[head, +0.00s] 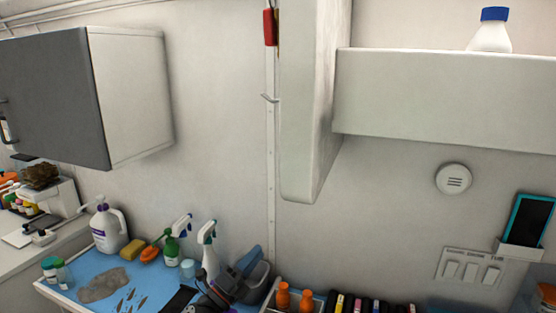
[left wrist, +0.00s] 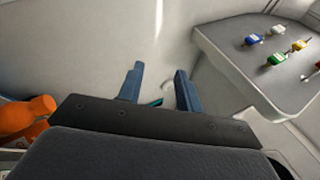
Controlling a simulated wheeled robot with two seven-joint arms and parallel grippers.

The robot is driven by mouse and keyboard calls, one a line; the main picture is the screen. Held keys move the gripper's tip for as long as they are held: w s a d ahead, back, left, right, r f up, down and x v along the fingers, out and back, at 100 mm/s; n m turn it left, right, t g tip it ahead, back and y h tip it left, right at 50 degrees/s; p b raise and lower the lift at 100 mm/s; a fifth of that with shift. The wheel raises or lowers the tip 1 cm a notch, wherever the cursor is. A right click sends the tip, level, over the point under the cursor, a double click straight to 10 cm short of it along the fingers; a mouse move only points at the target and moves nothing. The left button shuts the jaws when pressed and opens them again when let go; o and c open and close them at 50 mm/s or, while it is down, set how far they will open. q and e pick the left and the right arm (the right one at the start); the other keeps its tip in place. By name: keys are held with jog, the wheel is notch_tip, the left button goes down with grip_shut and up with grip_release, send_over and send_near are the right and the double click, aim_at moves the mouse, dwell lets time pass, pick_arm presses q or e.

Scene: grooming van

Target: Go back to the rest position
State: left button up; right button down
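My left gripper (head: 243,270) is low in the head view, in front of the right end of the blue mat. In the left wrist view, its two blue fingers (left wrist: 159,86) stand apart with nothing held between them. A pale wall shows beyond the fingertips, with a small teal-edged item (left wrist: 155,102) low between them. My right gripper is in neither view.
A blue mat (head: 95,276) holds bottles, a sponge and brushes. A grey cabinet (head: 50,100) and a white shelf (head: 430,95) with a blue-capped bottle (head: 491,32) jut from the wall. Orange bottles (head: 283,298) stand right of my gripper. A grey surface (left wrist: 270,70) holds small coloured items.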

pick_arm(q)
jog(key=s+a+f+n+g+y, duration=0.1)
jog(key=s+a+f+n+y, duration=0.4)
jog(key=a+f+n+y, duration=0.45)
jog(key=s+a+f+n+g+y, duration=0.1)
jog(key=s+a+f+n+y, duration=0.3)
jog(key=f+n+y, duration=0.65)
jog(key=s+a+f+n+g+h, duration=0.15)
jog(key=s+f+n+g, duration=0.35)
jog(key=s, duration=0.8)
jog(key=s+f+n+g+h, duration=0.2)
jog(key=s+f+n+g, duration=0.3)
jog(key=s, duration=0.7)
jog(key=s+d+f+g, duration=0.1)
jog(key=s+f, duration=0.2)
jog(key=f, duration=1.7)
jog(key=s+d+f+g, duration=0.2)
jog(key=f, duration=1.7)
jog(key=shift+s+d+f+m, duration=0.2)
jog(key=shift+s+f+m, duration=0.1)
jog(key=shift+s+f, duration=0.1)
jog(key=shift+h, duration=0.35)
